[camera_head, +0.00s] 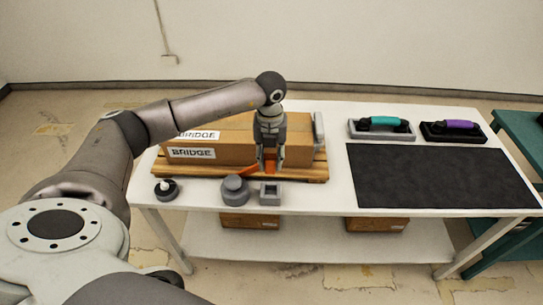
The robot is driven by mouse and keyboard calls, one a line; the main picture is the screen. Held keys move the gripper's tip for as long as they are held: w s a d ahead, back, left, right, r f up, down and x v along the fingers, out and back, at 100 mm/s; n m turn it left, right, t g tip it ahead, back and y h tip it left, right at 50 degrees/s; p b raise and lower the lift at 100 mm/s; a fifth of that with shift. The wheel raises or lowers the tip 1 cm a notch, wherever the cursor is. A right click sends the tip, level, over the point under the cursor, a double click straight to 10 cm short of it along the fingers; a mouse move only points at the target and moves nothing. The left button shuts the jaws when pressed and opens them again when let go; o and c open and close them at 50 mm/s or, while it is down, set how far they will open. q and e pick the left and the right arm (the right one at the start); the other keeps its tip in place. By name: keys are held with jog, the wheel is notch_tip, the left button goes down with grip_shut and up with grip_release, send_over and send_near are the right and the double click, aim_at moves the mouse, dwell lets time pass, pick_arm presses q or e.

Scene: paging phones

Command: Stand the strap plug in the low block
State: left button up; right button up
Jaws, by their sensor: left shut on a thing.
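My left gripper (270,163) points down in front of the cardboard box and is shut on the orange strap plug (271,168). The fingers partly hide the plug. An orange strap (248,173) slants down to the left from near it. The low block (270,202), small, grey and square with an opening in its top, stands on the white table just below the gripper in the picture. The plug is apart from the block. My right gripper is not in view.
A box marked BRIDGE (225,153) lies on a wooden pallet (200,172). A grey round piece (235,190) stands left of the block, a dark knobbed piece (166,190) farther left. A black mat (440,178) and teal (382,122) and purple (455,126) handsets are at right.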

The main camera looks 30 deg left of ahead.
aim_at(271, 170)
pick_arm(q)
notch_tip(271, 170, down, 3)
jog(key=shift+f+b, duration=0.15)
jog(key=shift+b, duration=0.8)
jog(key=shift+d+f+b, duration=0.1)
jog(key=shift+f+b, duration=0.45)
jog(key=shift+f, duration=0.3)
notch_tip(271, 170, down, 5)
jog(key=b, duration=0.3)
jog(key=shift+b, duration=0.35)
jog(key=shift+f, duration=0.25)
jog(key=shift+f+b, duration=0.6)
jog(key=shift+b, duration=0.05)
